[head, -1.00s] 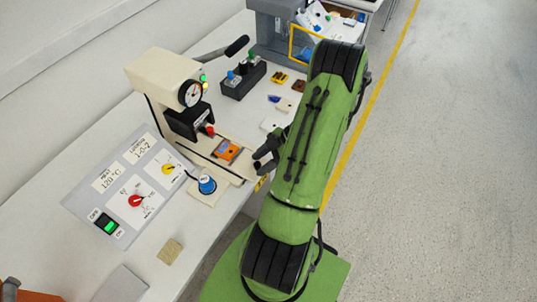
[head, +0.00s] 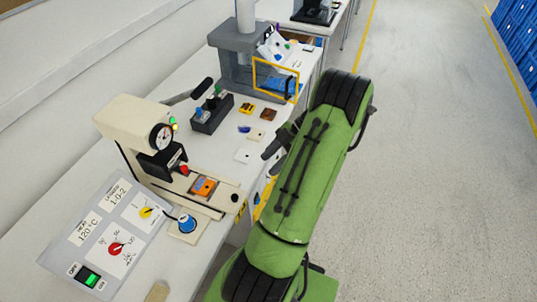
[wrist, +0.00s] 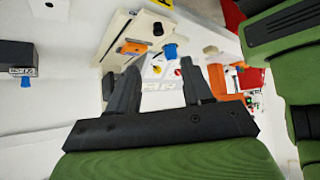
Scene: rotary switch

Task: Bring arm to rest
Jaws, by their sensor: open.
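My green arm (head: 300,170) rises at the right of the bench in the head view. My gripper (wrist: 163,85) is open and empty in the wrist view, with its two dark fingers apart. In the head view the gripper is mostly hidden behind the arm, and only a dark part shows at its left edge. The control panel (head: 75,262) lies on the bench at lower left, with a red rotary knob (head: 115,249), a yellow rotary knob (head: 146,212) and a green-lit switch (head: 92,280). The gripper touches none of them.
A cream press (head: 130,125) with a gauge stands behind the panel. An orange piece (head: 204,187) lies on its base, and a blue knob (head: 187,224) stands beside it. A grey machine with a yellow frame (head: 276,78) is farther back. The floor (head: 430,180) at right is clear.

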